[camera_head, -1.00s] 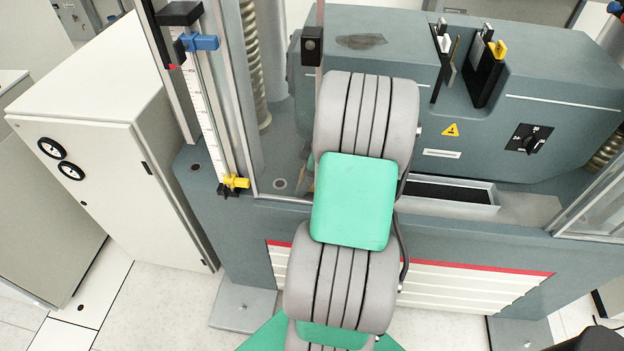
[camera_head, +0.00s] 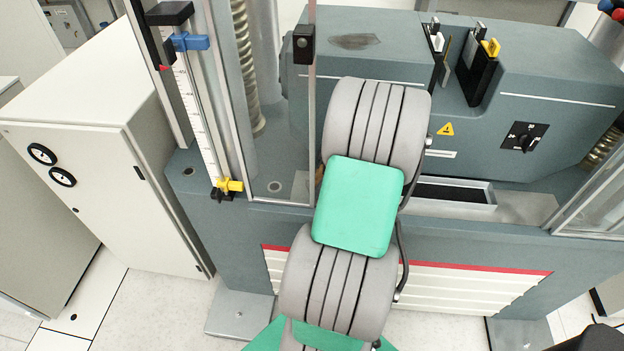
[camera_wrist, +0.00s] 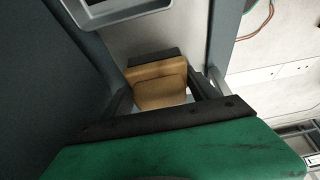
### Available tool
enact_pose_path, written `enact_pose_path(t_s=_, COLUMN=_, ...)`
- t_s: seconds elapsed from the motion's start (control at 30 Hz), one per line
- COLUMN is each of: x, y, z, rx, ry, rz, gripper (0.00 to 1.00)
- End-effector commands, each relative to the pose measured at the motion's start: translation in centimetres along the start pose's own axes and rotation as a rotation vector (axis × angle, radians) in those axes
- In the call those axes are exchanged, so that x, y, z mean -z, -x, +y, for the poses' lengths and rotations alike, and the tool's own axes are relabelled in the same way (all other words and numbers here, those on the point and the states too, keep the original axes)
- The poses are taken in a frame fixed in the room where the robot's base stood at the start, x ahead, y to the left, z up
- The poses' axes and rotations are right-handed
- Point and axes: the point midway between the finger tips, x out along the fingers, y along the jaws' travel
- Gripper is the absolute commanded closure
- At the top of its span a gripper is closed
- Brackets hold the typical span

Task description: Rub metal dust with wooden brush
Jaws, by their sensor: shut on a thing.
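The metal dust shows as a dark grey patch (camera_head: 355,41) on top of the grey-green machine block in the head view. The wooden brush (camera_wrist: 158,93) is a tan block with a dark strip at its far end in the wrist view. My gripper (camera_wrist: 165,98) is shut on the brush, with one dark finger on each side of it. In the head view my arm hides the gripper, and a small brown bit shows at the arm's left edge. The dust patch is not recognisable in the wrist view, and the brush is apart from it.
The testing machine block (camera_head: 540,75) has clamp pieces (camera_head: 477,70) standing on top and a knob (camera_head: 524,137) in front. A clear guard door frame (camera_head: 308,100) and a scale post (camera_head: 200,110) stand at the left. A metal tray (camera_head: 452,198) sits below the block. A white cabinet (camera_head: 85,185) is at far left.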

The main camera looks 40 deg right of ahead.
Motion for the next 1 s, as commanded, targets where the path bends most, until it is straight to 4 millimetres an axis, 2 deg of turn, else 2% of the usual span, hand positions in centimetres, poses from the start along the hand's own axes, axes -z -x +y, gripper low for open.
enact_pose_path(t_s=0.1, x=-1.3, y=0.2, z=0.0, rx=0.001, ry=-0.003, rz=-0.001, gripper=0.70)
enact_pose_path(t_s=0.33, x=-2.2, y=0.6, z=-0.1, rx=0.003, ry=-0.004, rz=-0.001, gripper=0.70)
enact_pose_path(t_s=0.63, x=-4.8, y=1.7, z=-0.1, rx=0.004, ry=-0.005, rz=-0.001, gripper=0.70)
enact_pose_path(t_s=0.83, x=-4.5, y=1.9, z=-0.1, rx=0.005, ry=-0.002, rz=-0.001, gripper=0.70)
enact_pose_path(t_s=1.0, x=-3.1, y=1.2, z=-0.1, rx=0.003, ry=0.002, rz=-0.001, gripper=0.70)
